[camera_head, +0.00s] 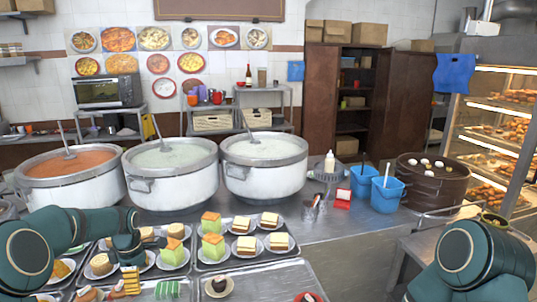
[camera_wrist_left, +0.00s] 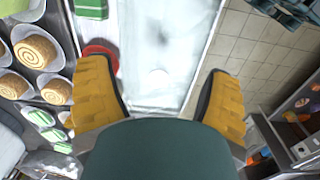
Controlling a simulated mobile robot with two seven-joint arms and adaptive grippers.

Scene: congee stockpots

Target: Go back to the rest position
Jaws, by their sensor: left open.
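My left arm comes in from the left in the head view. Its gripper (camera_head: 129,281) has yellow fingers and is over the front pastry trays. In the left wrist view the two yellow fingers of this gripper (camera_wrist_left: 160,92) are spread wide apart, with nothing held between them. Bare steel surface shows between and beyond them. My right arm shows at the lower right of the head view, but its gripper is out of sight.
Three large stockpots (camera_head: 178,173) stand along the counter. Trays of cakes (camera_head: 240,253) lie in front. Blue bins (camera_head: 386,194), a dark round steamer (camera_head: 431,179) and a lit pastry cabinet (camera_head: 500,130) are to the right. Tiled floor (camera_wrist_left: 262,45) shows beside the counter.

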